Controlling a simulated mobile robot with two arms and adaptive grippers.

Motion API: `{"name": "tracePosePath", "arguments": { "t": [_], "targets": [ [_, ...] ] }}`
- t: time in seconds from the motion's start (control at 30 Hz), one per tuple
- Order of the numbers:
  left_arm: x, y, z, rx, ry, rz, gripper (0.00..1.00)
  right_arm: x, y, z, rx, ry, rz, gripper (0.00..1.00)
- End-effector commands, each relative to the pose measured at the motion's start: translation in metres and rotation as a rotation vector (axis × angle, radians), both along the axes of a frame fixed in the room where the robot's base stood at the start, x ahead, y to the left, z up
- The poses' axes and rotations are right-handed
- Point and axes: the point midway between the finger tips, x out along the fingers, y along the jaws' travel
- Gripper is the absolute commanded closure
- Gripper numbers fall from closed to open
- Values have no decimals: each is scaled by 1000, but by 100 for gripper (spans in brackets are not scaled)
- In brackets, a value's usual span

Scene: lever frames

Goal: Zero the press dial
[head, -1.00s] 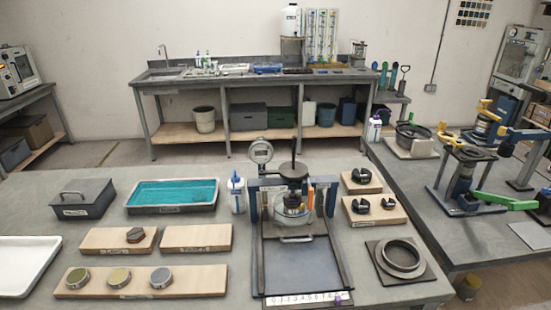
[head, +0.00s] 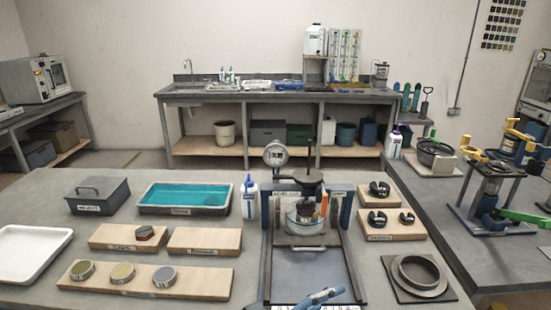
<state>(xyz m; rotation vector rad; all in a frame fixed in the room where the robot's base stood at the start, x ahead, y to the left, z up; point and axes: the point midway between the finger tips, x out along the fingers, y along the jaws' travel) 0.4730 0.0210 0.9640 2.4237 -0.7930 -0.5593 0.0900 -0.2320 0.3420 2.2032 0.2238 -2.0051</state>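The press (head: 306,215) stands on the front table, with a blue frame, a dark top plate and a clear bowl holding a dark piece. The round press dial (head: 276,154) has a pale face and sits upright at the press's upper left. Its needle and reading are too small to tell. My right gripper is not in view.
A squeeze bottle (head: 249,196) stands close left of the press.

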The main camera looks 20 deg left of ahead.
Motion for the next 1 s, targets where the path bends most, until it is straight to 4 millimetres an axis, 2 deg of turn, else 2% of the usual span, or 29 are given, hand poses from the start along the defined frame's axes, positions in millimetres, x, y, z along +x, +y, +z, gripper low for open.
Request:
{"name": "tracePosePath", "arguments": {
  "t": [0.03, 0.13, 0.23, 0.27, 0.3, 0.33, 0.4, 0.43, 0.53, 0.63, 0.7, 0.83, 1.0],
  "targets": [
    [11, -5, 27, -87, -46, 6, 27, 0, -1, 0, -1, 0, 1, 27],
    [31, -7, 87, -302, -138, 29, 27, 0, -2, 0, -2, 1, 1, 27],
    [51, 7, 156, -576, -220, 67, 27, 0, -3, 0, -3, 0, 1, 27],
    [57, 15, 177, -672, -241, 82, 27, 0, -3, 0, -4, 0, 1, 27],
    [67, 31, 204, -808, -261, 110, 27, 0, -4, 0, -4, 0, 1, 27],
    [74, 45, 222, -915, -272, 135, 27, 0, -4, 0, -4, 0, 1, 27],
    [94, 83, 254, -1170, -272, 202, 27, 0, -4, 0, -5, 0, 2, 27],
    [104, 100, 262, -1278, -257, 238, 27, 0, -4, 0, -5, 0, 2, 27],
    [139, 148, 265, -1594, -169, 373, 27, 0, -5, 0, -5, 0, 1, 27],
    [171, 174, 243, -1827, -32, 520, 27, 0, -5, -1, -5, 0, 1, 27],
    [189, 181, 223, -1935, 68, 616, 27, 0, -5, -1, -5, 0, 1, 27],
    [206, 180, 191, -2040, 218, 756, 27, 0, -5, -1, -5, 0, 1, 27],
    [217, 178, 174, -2077, 298, 831, 27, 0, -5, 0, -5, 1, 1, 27]
  ]
}}
